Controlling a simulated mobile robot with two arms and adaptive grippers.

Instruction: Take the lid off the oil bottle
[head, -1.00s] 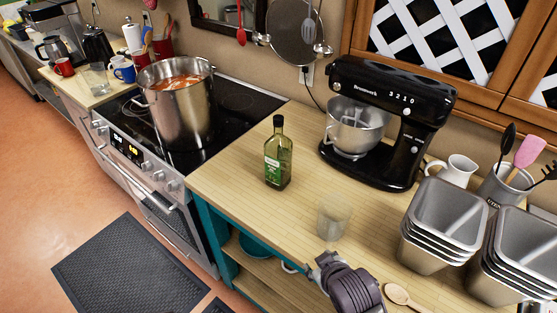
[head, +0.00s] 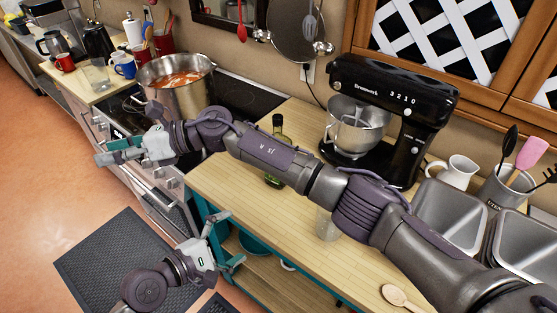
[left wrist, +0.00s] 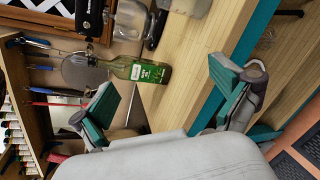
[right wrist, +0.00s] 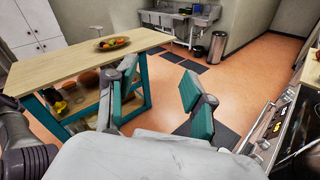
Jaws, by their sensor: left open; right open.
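The green glass oil bottle (head: 274,181) stands upright on the wooden counter. Its dark lid (head: 278,120) is on its neck, and my right arm hides the middle of the bottle. My left gripper (head: 230,240) is open and empty in front of the counter's edge, below and left of the bottle. In the left wrist view the bottle (left wrist: 150,72) lies sideways in the picture, beyond and between the open fingers. My right gripper (head: 113,152) is open and empty in front of the stove, far left of the bottle. The right wrist view shows its spread fingers (right wrist: 158,88) facing the room.
A steel pot (head: 178,88) of red food stands on the stove. A black stand mixer (head: 390,110) is right of the bottle. A clear glass (head: 326,225), wooden spoon (head: 400,296) and metal containers (head: 450,215) occupy the counter. An island table (right wrist: 85,62) shows in the right wrist view.

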